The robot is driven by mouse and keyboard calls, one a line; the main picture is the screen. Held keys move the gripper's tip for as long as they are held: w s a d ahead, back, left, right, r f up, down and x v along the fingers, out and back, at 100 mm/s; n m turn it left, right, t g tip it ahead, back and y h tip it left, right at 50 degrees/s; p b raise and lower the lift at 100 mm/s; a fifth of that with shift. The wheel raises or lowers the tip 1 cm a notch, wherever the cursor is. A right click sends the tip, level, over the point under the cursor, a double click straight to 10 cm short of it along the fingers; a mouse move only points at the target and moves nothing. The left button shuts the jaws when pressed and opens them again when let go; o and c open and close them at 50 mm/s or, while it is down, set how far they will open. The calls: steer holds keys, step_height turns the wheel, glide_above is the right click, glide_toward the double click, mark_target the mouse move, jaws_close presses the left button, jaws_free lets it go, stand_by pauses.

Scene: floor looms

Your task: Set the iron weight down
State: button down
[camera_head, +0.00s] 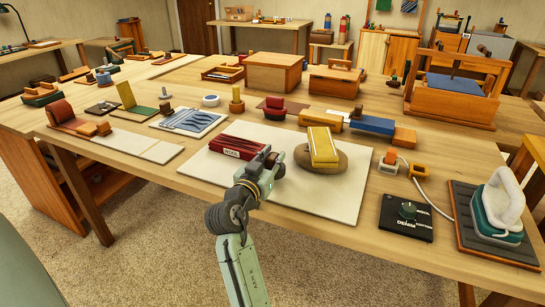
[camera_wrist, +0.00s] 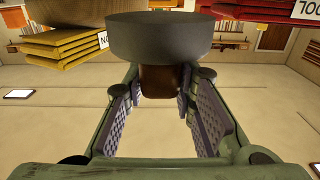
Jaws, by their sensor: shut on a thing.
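The weight's wide disc lies beyond the fingertips. In the head view my gripper hides most of the weight. I cannot tell whether the disc touches the mat.
A blue-and-white tray (camera_head: 188,123) lies to the left. Wooden boxes (camera_head: 273,73) stand behind. Bare mat shows in front of the brown base.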

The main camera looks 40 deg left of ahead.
steer(key=shift+f+b, duration=0.4)
steer(key=shift+b, duration=0.1)
steer(key=shift+f, duration=0.15)
